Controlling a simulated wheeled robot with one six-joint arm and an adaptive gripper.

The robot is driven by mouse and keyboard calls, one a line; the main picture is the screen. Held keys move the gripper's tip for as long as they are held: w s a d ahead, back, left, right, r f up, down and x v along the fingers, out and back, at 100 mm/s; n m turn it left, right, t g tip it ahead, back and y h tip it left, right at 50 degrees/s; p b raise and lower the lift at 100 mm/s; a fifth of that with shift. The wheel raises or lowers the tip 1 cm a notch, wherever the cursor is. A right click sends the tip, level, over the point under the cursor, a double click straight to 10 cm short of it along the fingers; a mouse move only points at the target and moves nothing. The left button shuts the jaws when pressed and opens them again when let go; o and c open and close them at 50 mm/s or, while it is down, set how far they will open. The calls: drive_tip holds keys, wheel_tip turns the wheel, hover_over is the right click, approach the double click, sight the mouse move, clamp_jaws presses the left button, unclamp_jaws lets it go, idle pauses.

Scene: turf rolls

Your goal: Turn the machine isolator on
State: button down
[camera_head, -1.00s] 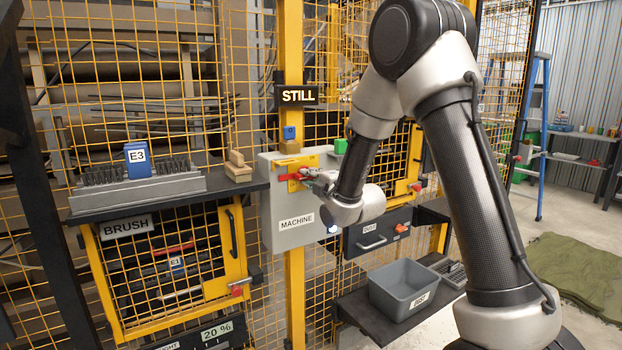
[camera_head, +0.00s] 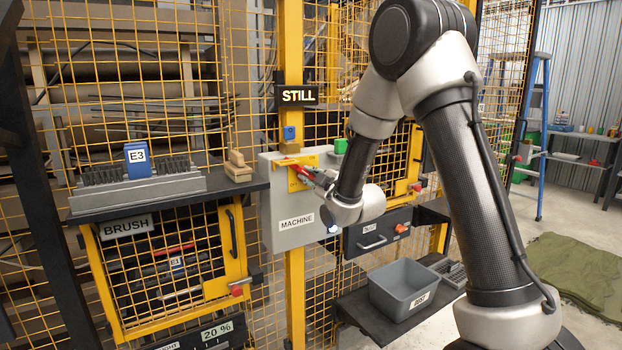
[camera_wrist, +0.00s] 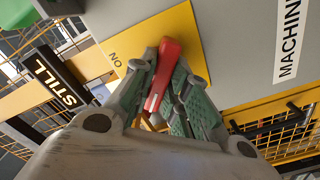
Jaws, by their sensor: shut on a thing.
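The machine isolator is a grey box (camera_head: 292,234) labelled MACHINE, with a yellow plate (camera_head: 299,184) and a red handle (camera_head: 294,168). In the head view the handle slants down to the right towards my gripper (camera_head: 318,179). In the wrist view the red handle (camera_wrist: 163,75) lies between the two fingers of my gripper (camera_wrist: 165,88), which is shut on it. The word ON shows on the yellow plate (camera_wrist: 120,50) beside the handle. The handle's pivot is partly hidden by the fingers.
A STILL sign (camera_head: 298,95) hangs above the box on the yellow post. A brush shelf (camera_head: 225,186) is at the left, and a grey dust bin (camera_head: 403,288) stands on a lower shelf at the right. Yellow mesh fencing surrounds the box.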

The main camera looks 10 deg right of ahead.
drive_tip(key=m, duration=0.5)
drive_tip(key=shift+f+m, duration=0.1)
drive_tip(key=shift+m, duration=2.4)
drive_tip(key=c, duration=1.4)
unclamp_jaws()
drive_tip(key=v, duration=0.7)
drive_tip(key=shift+s, duration=0.25)
